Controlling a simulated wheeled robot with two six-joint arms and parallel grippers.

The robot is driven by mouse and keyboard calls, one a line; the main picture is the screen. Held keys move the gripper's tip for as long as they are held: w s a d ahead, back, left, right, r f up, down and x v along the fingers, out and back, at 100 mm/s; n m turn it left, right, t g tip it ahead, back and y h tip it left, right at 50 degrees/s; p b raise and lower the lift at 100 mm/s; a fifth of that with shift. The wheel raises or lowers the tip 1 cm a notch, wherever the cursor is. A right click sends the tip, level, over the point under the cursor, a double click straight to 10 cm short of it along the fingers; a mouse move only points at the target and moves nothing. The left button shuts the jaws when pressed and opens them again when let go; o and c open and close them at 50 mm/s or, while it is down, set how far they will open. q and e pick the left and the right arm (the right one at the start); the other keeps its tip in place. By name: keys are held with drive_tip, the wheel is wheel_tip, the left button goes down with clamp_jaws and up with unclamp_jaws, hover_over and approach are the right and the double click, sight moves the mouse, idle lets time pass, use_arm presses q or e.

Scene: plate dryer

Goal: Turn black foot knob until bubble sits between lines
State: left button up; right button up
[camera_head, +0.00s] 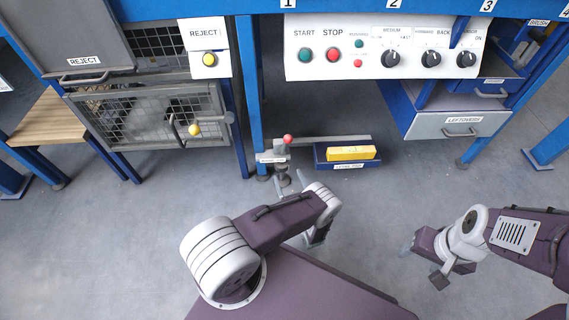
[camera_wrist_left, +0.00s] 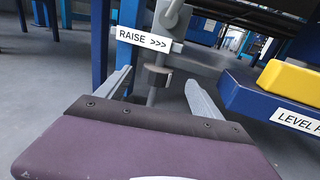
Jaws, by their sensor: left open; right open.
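The levelling foot's dark knob (camera_wrist_left: 157,78) shows in the left wrist view as a collar on an upright grey rod, under a white "RAISE >>>" label (camera_wrist_left: 148,39). In the head view the knob (camera_head: 283,178) is small, at the base of the blue leg. My left gripper (camera_wrist_left: 160,88) is open. Its fingers appear on either side of the rod and knob in the picture; contact cannot be told. A yellow block (camera_head: 350,153), possibly the level, sits on a blue tray (camera_head: 348,166). Its bubble and lines are not readable. My right gripper (camera_head: 422,263) is open and empty over the floor.
A red ball-ended lever (camera_head: 287,139) stands by the foot. A blue leg (camera_head: 250,95) rises close behind. The control panel (camera_head: 375,47) is above, the leftovers drawer (camera_head: 459,125) to the right, a mesh reject cage (camera_head: 145,115) to the left. The floor in front is mostly clear.

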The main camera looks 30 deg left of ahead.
sight(282, 162)
use_arm(q)
drive_tip(key=b+x, duration=0.1)
drive_tip(key=x, duration=0.1)
drive_tip(key=b+x, duration=0.2)
drive_tip(key=x, duration=0.1)
drive_tip(key=b+x, duration=0.1)
drive_tip(key=x, duration=0.1)
drive_tip(key=shift+w+a+f, duration=0.15)
drive_tip(key=shift+a+f, duration=0.15)
drive_tip(key=shift+a, duration=0.1)
drive_tip(key=shift+w+a+r, duration=0.15)
drive_tip(key=shift+w+a, duration=0.05)
drive_tip(key=shift+w, duration=0.05)
drive_tip(key=shift+c, duration=0.3)
drive_tip(key=c, duration=1.3)
drive_tip(key=shift+r+n+g+y, duration=0.1)
drive_tip(key=shift+n+g+y, duration=0.8)
drive_tip(key=shift+g, duration=0.2)
drive_tip(key=shift+n+g+y, duration=0.5)
drive_tip(key=shift+n+g, duration=0.2)
drive_tip(key=shift+g, duration=0.3)
